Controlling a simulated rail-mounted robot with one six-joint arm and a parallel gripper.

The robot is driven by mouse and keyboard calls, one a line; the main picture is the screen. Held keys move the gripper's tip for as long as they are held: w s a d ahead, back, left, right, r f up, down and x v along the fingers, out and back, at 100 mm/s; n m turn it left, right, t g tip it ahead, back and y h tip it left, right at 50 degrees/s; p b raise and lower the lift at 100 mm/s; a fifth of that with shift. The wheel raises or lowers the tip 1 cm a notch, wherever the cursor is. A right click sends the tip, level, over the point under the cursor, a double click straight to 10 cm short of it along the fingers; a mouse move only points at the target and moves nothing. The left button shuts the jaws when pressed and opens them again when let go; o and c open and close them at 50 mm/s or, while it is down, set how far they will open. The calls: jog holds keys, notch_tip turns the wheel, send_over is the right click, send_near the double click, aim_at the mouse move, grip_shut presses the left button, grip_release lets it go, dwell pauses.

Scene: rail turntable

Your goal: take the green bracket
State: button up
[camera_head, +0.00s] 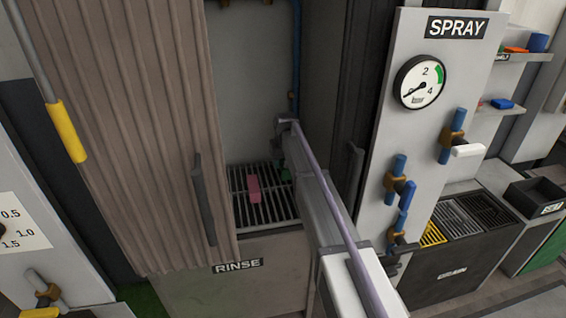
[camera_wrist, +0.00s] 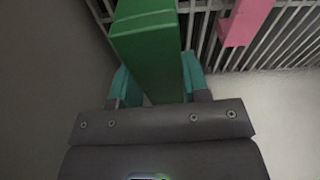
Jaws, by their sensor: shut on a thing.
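The green bracket (camera_wrist: 150,48) is a long green piece between the two teal fingers of my gripper (camera_wrist: 156,82) in the wrist view. My gripper is shut on it. Metal bars show behind and below it, and I cannot tell whether it touches them. In the head view only a small part of the green bracket (camera_head: 286,174) shows beside my arm, which hides the rest. My gripper is mostly hidden there too.
A pink piece (camera_head: 253,188) lies on the rack (camera_head: 240,212) in the RINSE bay, left of the bracket; it also shows in the wrist view (camera_wrist: 243,22). A ribbed curtain (camera_head: 120,110) covers the bay's left side. The SPRAY panel (camera_head: 420,130) with valves stands right.

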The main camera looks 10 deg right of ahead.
jog(key=shift+r, duration=0.8)
jog(key=shift+f, duration=0.2)
jog(key=s+r+p, duration=0.2)
jog(key=s, duration=1.6)
jog(key=s+d+r+p, duration=0.1)
jog(key=s+r+p, duration=0.1)
jog(key=s, duration=1.6)
